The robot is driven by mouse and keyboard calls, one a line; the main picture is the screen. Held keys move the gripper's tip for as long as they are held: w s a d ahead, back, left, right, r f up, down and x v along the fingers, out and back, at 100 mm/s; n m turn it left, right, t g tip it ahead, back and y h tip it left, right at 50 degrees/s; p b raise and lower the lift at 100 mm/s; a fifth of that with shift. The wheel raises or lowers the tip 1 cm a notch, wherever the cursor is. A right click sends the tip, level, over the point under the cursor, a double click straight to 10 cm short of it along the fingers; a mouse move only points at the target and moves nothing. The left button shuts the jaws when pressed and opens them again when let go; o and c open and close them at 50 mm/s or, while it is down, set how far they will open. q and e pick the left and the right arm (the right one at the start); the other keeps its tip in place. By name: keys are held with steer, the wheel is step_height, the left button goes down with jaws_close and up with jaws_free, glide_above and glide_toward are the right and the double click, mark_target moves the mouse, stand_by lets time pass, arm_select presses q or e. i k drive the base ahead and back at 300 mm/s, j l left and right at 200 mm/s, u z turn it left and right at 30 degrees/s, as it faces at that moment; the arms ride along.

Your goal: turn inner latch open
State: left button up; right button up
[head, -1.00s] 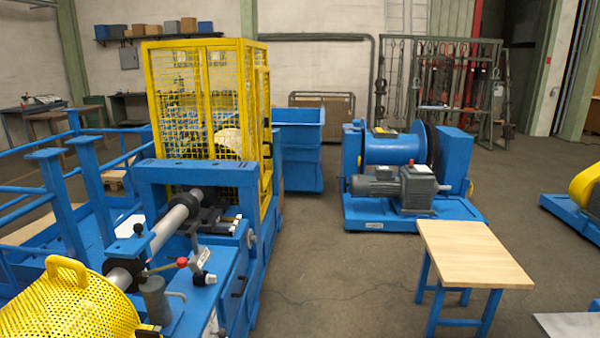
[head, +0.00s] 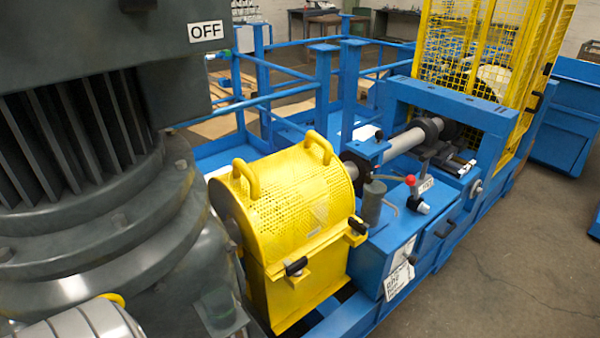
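A yellow perforated guard (head: 300,195) with two handles on top covers part of the blue machine. Two black latches sit low on its front side: one at the near left corner (head: 296,267) and one at the right corner (head: 357,225). Both look closed against the guard, but their exact turn is too small to tell. I cannot tell for sure which of them is the inner latch. Neither of my grippers shows in the head view.
A large dark grey motor (head: 80,160) with an OFF label fills the left side. Right of the guard are a blue housing (head: 385,262), a red-knobbed lever (head: 410,181) and a grey shaft (head: 405,141). A yellow mesh cage (head: 480,60) stands behind.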

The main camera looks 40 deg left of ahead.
mark_target(295, 269)
steer(key=u, duration=1.15)
